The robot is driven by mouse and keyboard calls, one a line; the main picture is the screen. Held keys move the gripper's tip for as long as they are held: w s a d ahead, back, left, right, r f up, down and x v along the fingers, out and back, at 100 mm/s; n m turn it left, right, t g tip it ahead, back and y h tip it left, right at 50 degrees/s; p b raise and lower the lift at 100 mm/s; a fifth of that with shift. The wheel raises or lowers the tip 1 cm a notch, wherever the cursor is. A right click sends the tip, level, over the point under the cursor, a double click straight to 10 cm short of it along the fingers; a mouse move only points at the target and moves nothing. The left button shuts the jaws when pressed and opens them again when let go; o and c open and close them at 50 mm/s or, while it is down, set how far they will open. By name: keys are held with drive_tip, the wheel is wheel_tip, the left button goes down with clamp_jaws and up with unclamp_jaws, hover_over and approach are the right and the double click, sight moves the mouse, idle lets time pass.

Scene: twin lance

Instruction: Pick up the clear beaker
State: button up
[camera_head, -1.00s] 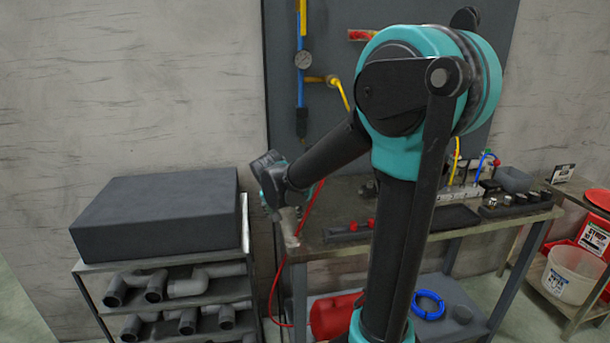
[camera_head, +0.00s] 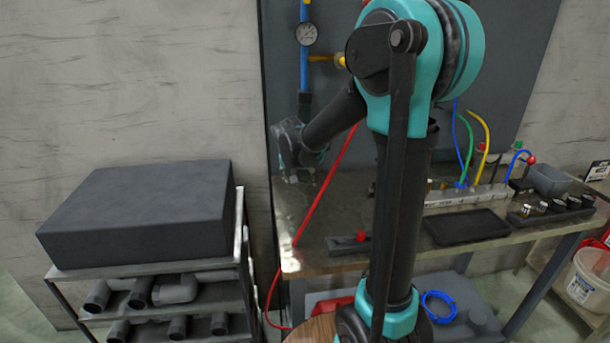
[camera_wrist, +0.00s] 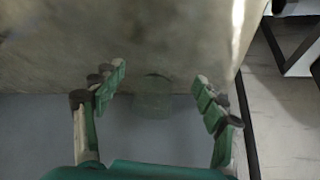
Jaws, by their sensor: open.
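A clear beaker (camera_wrist: 153,98) shows faintly in the wrist view, in the gap between my fingers. It is see-through, and its outline is hard to make out against the surface behind it. My gripper (camera_wrist: 159,78) is open, with its green and grey fingers spread to either side of the beaker. No contact shows, and I cannot tell how far ahead of the fingertips it stands. In the head view my arm's end is over the left end of the workbench (camera_head: 306,262). I cannot make out the beaker clearly there.
A dark grey block (camera_head: 140,212) lies on a shelf rack with pipe fittings at left. A red hose (camera_head: 325,190) runs past the bench's left end. A black tray (camera_head: 466,227), a socket rack (camera_head: 550,209) and a grey bin (camera_head: 549,180) stand on the bench's right.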

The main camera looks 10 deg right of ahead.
sight(305, 172)
drive_tip(key=w, duration=0.1)
drive_tip(key=w+d, duration=0.1)
drive_tip(key=w, duration=0.1)
drive_tip(key=w+d, duration=0.1)
drive_tip(key=w, duration=0.1)
drive_tip(key=shift+w+d, duration=0.15)
drive_tip(key=shift+w+d+f, duration=0.1)
drive_tip(key=shift+w+f, duration=0.25)
drive_tip(key=shift+f, duration=0.2)
drive_tip(key=c, duration=1.2)
drive_tip(key=shift+c, duration=0.2)
drive_tip(key=shift+r, duration=0.1)
